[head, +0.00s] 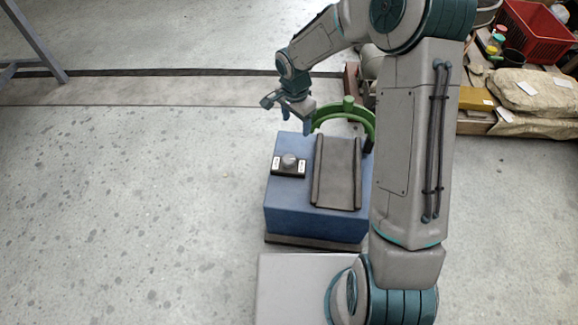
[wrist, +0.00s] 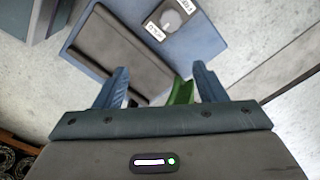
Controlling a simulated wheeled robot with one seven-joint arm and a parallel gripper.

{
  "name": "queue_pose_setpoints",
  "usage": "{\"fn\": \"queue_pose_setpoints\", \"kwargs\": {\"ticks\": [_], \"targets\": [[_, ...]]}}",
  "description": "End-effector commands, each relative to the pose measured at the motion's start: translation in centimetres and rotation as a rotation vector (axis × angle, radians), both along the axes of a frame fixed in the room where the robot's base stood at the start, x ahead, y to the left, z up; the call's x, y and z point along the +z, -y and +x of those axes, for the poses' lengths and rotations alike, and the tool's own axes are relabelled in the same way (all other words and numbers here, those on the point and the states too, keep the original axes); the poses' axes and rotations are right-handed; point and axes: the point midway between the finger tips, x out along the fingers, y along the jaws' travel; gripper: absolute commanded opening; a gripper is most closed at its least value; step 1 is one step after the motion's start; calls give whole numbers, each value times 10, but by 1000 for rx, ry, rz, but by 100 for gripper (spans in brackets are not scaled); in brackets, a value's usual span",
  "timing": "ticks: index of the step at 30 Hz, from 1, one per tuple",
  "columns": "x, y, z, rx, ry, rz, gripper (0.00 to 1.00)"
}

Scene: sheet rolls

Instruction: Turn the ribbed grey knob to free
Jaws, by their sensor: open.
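The grey knob (head: 289,161) sits on a dark plate with white labels, on the left of the blue machine's top (head: 284,204). It also shows in the wrist view (wrist: 170,19) at the top, between two white labels; its pointing direction is too small to read. My gripper (head: 296,125) is open and empty, above the far side of the blue machine, apart from the knob. In the wrist view my gripper's blue fingers (wrist: 160,85) are spread wide. A green curved handle (head: 348,106) stands at the back of the machine, and part of it shows between the fingers.
A dark grey tray-like cradle (head: 338,172) lies right of the knob. My arm stands over the machine's right side. A red crate (head: 538,32) and wrapped sacks (head: 532,92) are at the back right. The floor on the left is clear, except a table leg (head: 38,42) far back.

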Motion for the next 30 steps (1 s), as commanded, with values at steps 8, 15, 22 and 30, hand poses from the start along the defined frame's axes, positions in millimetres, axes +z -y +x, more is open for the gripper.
{"fn": "queue_pose_setpoints", "kwargs": {"ticks": [8, 15, 22, 30], "targets": [[-61, -20, 11, -98, -21, 38, 64], [-95, -20, 10, -101, -24, 39, 64], [-146, -20, 10, -101, -24, 39, 64], [-186, -20, 11, -101, -21, 39, 64]]}}
